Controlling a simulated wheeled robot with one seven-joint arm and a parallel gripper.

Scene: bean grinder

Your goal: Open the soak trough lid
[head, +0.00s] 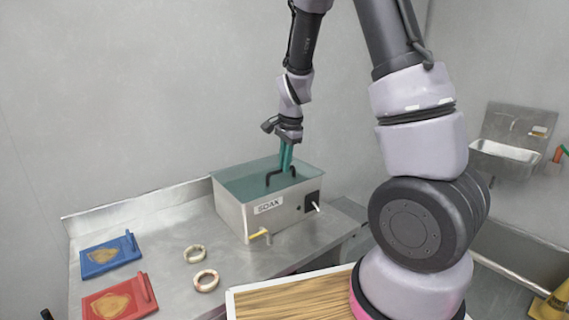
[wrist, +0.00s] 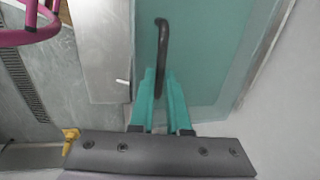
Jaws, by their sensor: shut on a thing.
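The steel soak trough (head: 247,217), labelled SOAX, stands on the counter against the back wall. Its translucent teal lid (head: 240,182) lies over the top and looks flat and closed. A black bar handle (head: 269,179) rises from the lid. My gripper (head: 286,168) reaches down from above with its teal fingers shut on the handle. In the wrist view the handle (wrist: 162,45) runs between the fingertips (wrist: 158,85), and the lid (wrist: 212,55) spreads to both sides of it. The fingers hide part of the handle.
A dark box (head: 308,201) with a white-tipped lever and a yellow tap (head: 260,235) are on the trough. A blue tray (head: 100,256), a red tray (head: 106,306) and two rings (head: 195,254) lie left. A wooden board (head: 290,301) is in front. A sink (head: 507,158) hangs right.

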